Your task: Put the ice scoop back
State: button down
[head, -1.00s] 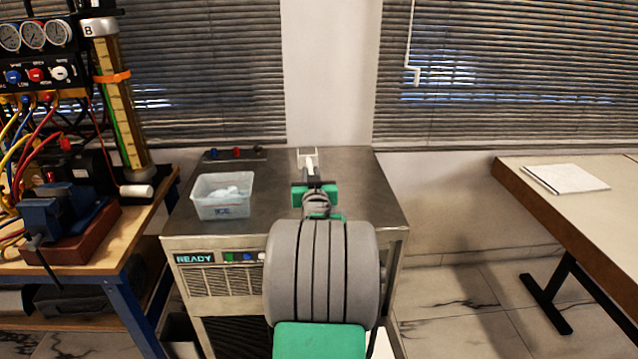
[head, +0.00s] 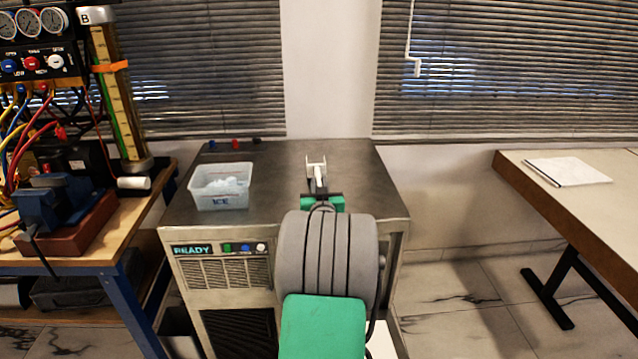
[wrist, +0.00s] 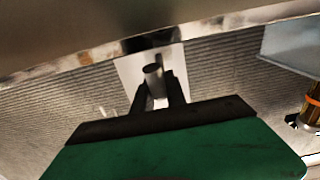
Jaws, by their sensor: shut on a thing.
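The ice scoop (head: 317,167) shows as a pale, U-shaped pan with a short handle, pointing away from me over the metal top of the ice machine (head: 265,175). My gripper (head: 318,192) is shut on its handle. In the wrist view, my gripper's two dark fingers (wrist: 157,98) close on the end of a grey round handle (wrist: 153,77), with the pale pan behind it. I cannot tell the scoop's exact height above the top. A clear bin of ice (head: 220,187) marked ICE stands on the machine, left of the scoop and apart from it.
Small blue, red and black knobs (head: 235,144) line the machine's back left edge. A workbench (head: 150,200) with a vise (head: 48,203) and gauges stands left. A table (head: 570,205) with paper is at right. The machine top between bin and scoop is clear.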

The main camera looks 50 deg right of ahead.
jog(key=shift+f+b, duration=0.7)
jog(key=shift+b, duration=0.15)
jog(key=c, duration=1.3)
grip_release()
